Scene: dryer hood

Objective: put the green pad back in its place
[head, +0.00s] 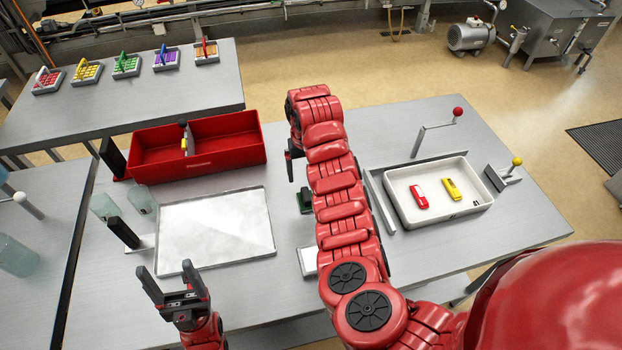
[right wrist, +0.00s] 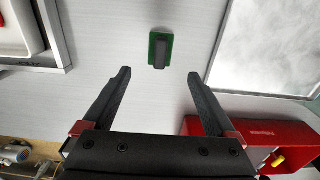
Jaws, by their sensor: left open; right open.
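The green pad (right wrist: 152,50) has a dark grey block on top and lies on the grey table in the right wrist view. In the head view the green pad (head: 303,200) is partly hidden by my right arm. My right gripper (right wrist: 159,74) is open and empty, its fingertips apart and just short of the pad, which appears centred ahead of the gap. In the head view only a bit of my right gripper shows beside the arm. My left gripper (head: 168,279) is open and empty at the table's front edge, in front of the metal tray.
A shiny metal tray (head: 215,228) and a red divided box (head: 237,140) are left of my right arm. A white tray (head: 410,220) with red and yellow toy cars is right. A small pale plate (head: 307,261) shows beside my arm. Colored racks (head: 125,66) stand behind.

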